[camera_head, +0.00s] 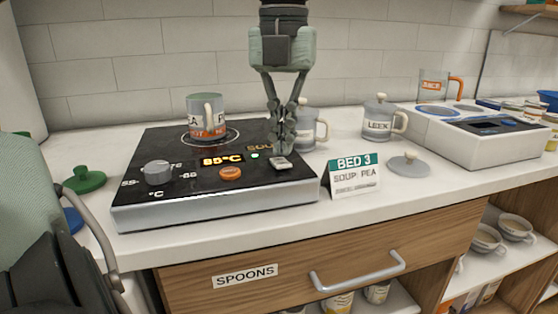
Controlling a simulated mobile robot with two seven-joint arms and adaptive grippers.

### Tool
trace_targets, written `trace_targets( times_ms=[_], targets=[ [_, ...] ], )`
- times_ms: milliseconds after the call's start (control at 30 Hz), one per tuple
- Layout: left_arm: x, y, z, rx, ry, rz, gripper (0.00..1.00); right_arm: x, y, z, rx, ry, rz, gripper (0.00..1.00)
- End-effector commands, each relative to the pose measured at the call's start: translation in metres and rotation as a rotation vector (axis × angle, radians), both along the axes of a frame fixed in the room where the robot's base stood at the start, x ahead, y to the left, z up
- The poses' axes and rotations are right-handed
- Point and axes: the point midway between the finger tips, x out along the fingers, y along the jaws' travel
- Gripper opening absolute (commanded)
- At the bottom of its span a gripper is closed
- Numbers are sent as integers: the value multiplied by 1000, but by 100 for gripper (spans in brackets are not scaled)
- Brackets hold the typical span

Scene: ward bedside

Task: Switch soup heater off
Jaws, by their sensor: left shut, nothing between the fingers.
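The soup heater (140,207) is a dark hot plate with a silver front on the counter. Its display (222,160) glows orange and reads 85°C, and a small green light (255,155) is lit. A grey knob (158,172) is on its left, an orange button (231,172) in the middle. A small silver rocker switch (280,163) is at its right, under my left gripper (283,148). That gripper points straight down, shut and empty; its fingertips are at the switch's far edge. I cannot tell whether they touch it. My right gripper is not in view.
A labelled mug (206,125) stands on the heater's ring. Lidded glass mugs, one marked LEEK (378,125), stand behind. A BED 3 soup pea card (352,176) is right of the heater. A white appliance (480,135) is farther right; a green lid (85,180) lies left.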

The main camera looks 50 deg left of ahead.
Motion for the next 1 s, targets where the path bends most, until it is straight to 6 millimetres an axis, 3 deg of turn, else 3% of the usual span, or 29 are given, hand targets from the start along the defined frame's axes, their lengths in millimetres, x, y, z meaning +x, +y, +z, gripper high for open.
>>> trace_targets(
  times_ms=[1000],
  targets=[
    [0, 0, -16, 1, 1, 0, 0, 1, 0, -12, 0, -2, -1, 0]
  ],
)
